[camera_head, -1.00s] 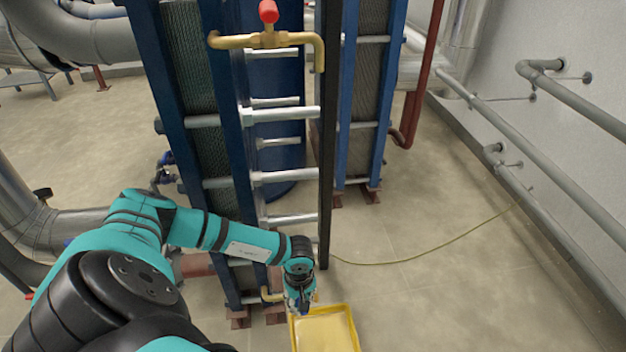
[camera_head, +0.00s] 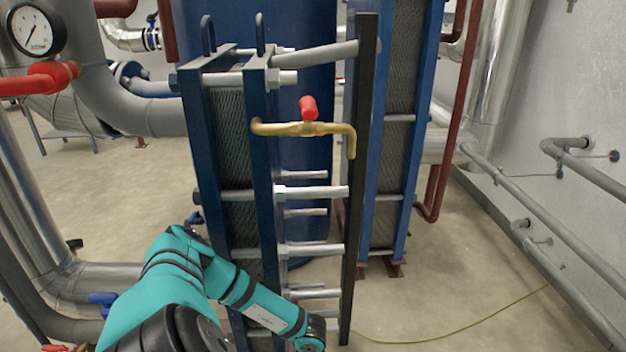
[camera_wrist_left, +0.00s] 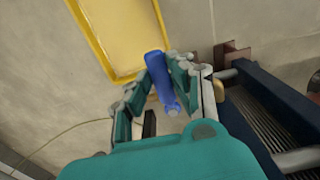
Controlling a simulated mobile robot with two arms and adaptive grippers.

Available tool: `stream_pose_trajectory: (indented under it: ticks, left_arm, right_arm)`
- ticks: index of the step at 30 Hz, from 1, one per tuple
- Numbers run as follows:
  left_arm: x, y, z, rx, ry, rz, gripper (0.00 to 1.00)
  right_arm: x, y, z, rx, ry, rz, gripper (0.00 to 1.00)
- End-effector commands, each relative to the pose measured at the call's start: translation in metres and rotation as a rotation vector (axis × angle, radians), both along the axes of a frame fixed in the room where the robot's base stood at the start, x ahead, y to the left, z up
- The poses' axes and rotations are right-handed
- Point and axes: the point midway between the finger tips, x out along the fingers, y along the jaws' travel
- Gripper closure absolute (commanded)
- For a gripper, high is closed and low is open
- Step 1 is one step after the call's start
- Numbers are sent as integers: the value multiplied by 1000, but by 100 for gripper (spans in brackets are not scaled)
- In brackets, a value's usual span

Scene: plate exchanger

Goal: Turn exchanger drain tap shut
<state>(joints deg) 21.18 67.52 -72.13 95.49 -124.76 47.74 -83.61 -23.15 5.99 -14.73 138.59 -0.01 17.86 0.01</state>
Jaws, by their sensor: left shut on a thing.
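The exchanger's drain tap has a blue lever handle (camera_wrist_left: 155,66), seen in the left wrist view. My left gripper (camera_wrist_left: 160,80) is shut on this handle, with a finger on each side and the handle's end sticking out beyond them. A bit of the brass pipe (camera_wrist_left: 219,88) shows to the right, beside a finger. The tap's body is mostly hidden by the fingers. In the head view my left arm reaches down past the blue exchanger frame (camera_head: 262,190), and its gripper is below the picture's edge. My right gripper is in neither view.
A yellow tray (camera_wrist_left: 88,22) lies on the floor by the tap. Higher up, a brass pipe (camera_head: 300,129) carries a red-handled tap (camera_head: 308,107). A dark upright bar (camera_head: 362,190) stands close to my arm. The floor at right holds a thin hose (camera_head: 450,329).

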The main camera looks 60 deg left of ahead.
Motion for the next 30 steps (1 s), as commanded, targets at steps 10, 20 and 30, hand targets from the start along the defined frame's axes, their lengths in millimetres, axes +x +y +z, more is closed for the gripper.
stream_pose_trajectory:
  ticks: [10,20,30]
  left_arm:
    - [0,1,0,3,1,-2,57]
    - [0,1,7,2,-1,-1,57]
    - [1,2,74,3,-2,-1,57]
  right_arm:
    - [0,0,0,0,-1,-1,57]
    - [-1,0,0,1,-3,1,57]
    - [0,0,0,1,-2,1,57]
